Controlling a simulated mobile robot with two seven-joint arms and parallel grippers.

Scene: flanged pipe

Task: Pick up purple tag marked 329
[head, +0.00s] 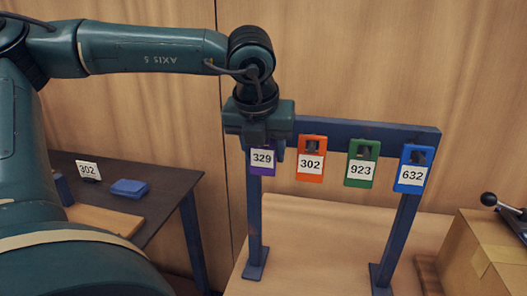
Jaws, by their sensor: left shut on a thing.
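The purple tag marked 329 (262,168) is at the left end of a blue rack (370,130). Its white number label faces me. My left gripper (262,140) is right at the top of the purple tag and shut on it. The gripper body hides the tag's upper part, so I cannot tell whether the tag still touches its hook. My right gripper is not in view.
An orange tag 302 (312,174), a green tag 923 (359,181) and a blue tag 632 (410,187) hang to the right on the rack. A dark side table (165,178) at left holds a 302 card (88,170) and a blue block (129,188). A cardboard box (480,262) stands at right.

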